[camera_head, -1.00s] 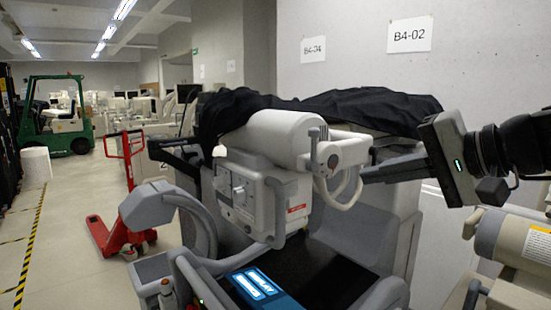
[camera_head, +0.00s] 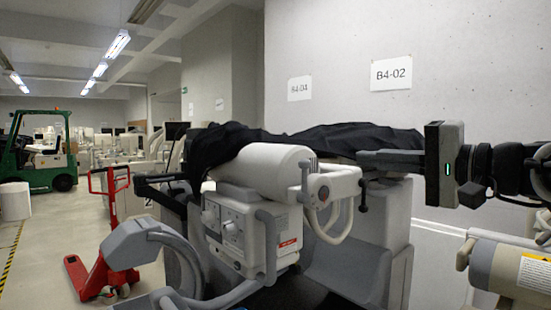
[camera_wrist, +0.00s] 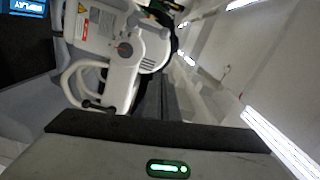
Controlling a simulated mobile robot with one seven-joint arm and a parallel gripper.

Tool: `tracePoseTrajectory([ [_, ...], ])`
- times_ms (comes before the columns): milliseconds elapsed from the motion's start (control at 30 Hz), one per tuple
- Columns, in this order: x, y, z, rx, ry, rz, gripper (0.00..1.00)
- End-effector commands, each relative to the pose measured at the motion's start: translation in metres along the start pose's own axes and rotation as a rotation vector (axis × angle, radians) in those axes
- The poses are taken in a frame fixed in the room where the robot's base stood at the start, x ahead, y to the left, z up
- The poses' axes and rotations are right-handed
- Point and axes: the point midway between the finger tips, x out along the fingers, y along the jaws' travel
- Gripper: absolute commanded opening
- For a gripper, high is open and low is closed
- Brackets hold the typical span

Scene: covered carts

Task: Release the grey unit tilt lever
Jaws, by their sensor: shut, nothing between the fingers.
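The grey unit (camera_head: 268,165) is a pale grey horizontal cylinder above a control box (camera_head: 240,225). The hub also shows in the wrist view (camera_wrist: 125,48), where I cannot clearly pick out the lever. My gripper (camera_head: 362,160) is shut and empty. Its fingers point left towards the unit, right of the hub and apart from the lever. In the wrist view my fingers (camera_wrist: 165,95) run upward, close together.
Black cloth (camera_head: 340,138) covers the cart behind the unit. A curved grey arm (camera_head: 140,245) and a red pallet jack (camera_head: 105,265) stand at left. A cream machine (camera_head: 510,270) is at lower right.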

Motion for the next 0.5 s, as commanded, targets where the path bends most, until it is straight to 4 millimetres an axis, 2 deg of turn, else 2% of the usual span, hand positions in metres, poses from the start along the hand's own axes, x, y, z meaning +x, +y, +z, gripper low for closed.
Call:
tracePoseTrajectory([
  [100, 0.028, -0.001, 0.001, 0.001, -0.005, 0.001, 0.0],
  [300, 0.07, -0.001, 0.001, 0.002, -0.004, 0.001, 0.0],
  [500, 0.073, -0.001, 0.03, 0.0, -0.001, -0.001, 0.0],
])
